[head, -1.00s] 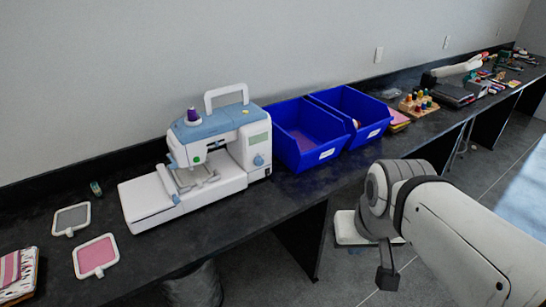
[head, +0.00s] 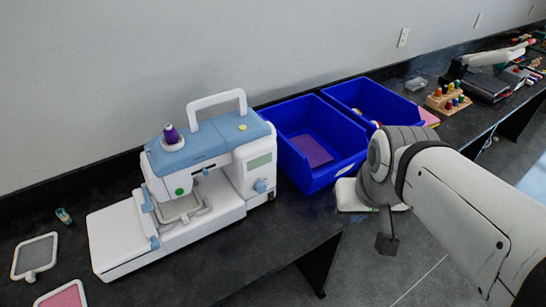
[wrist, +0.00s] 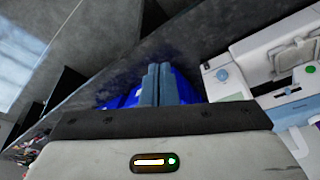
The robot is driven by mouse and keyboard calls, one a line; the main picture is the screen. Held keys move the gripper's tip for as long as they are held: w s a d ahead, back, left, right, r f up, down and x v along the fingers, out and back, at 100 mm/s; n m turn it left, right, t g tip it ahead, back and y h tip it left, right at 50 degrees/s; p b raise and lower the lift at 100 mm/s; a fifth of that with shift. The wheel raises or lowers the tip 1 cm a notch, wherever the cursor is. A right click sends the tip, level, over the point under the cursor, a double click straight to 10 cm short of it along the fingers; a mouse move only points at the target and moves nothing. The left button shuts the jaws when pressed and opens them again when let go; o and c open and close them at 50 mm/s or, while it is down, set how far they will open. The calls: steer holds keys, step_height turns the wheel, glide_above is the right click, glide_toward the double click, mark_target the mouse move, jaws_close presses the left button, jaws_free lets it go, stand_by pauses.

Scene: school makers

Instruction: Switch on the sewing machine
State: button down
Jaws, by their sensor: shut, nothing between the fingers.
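The sewing machine (head: 205,150) is white and light blue, with a carry handle on top and a purple thread spool (head: 171,134). It stands on the dark bench left of centre in the head view. Its front shows a green round button (head: 180,192), a small display (head: 259,162) and a blue dial (head: 261,186). In the wrist view part of the sewing machine (wrist: 270,60) shows at the right, with a blue dial (wrist: 222,75). My gripper (wrist: 158,68) is shut and empty, apart from the machine. In the head view my arm is at the right and the fingertips are not clear.
Two blue bins (head: 316,150) stand right of the machine, close to it. Embroidery hoops (head: 36,256) lie at the left. A wooden rack of coloured spools (head: 447,100) is farther right. The dark bench (head: 250,250) is clear in front of the machine.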

steer(key=shift+d, duration=0.15)
steer(key=w+a+f+m+t+y+b, duration=0.2)
steer(key=w+a+f+m+b, duration=0.2)
steer(key=w+f+b, duration=0.5)
steer(key=w+a+f+m+t+y+b, duration=0.2)
steer(key=w+a+f+m+b, duration=0.3)
steer(key=f+b, duration=0.9)
steer(key=w+m+b, duration=0.2)
steer(key=w, duration=0.2)
steer(key=shift+f+y, duration=0.35)
steer(key=shift+y, duration=0.05)
steer(key=shift+s+a, duration=0.1)
